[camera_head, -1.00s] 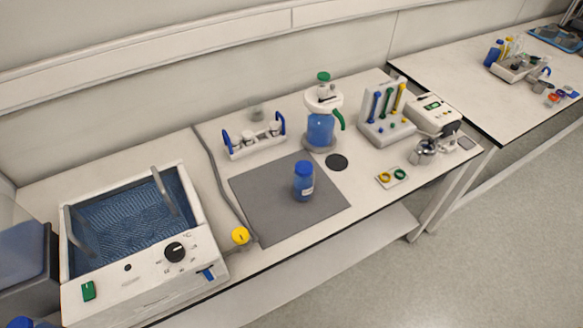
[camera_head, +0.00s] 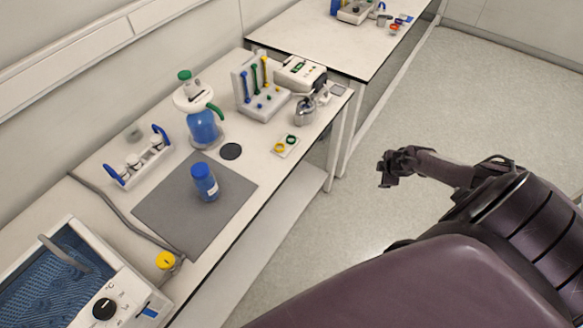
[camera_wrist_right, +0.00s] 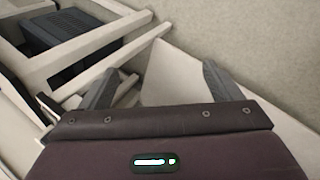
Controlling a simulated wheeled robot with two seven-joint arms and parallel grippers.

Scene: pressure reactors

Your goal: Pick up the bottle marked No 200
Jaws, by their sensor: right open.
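A blue bottle (camera_head: 205,184) with a blue cap and a white label stands upright on a dark grey mat (camera_head: 165,207) on the bench. The label is too small to read, so I cannot tell whether it says No 200. My right gripper (camera_head: 388,170) is out over the floor, to the right of the bench and well apart from the bottle. Its two fingers are spread and empty in the right wrist view (camera_wrist_right: 158,88). My left gripper is not in view.
A blue vessel with a green cap (camera_head: 202,125) stands behind the mat, near a white rack (camera_head: 258,98). A yellow-capped item (camera_head: 166,261) is at the front edge, beside a water bath (camera_head: 70,285). A small vial stand (camera_head: 140,164) is at the back. Open floor lies right.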

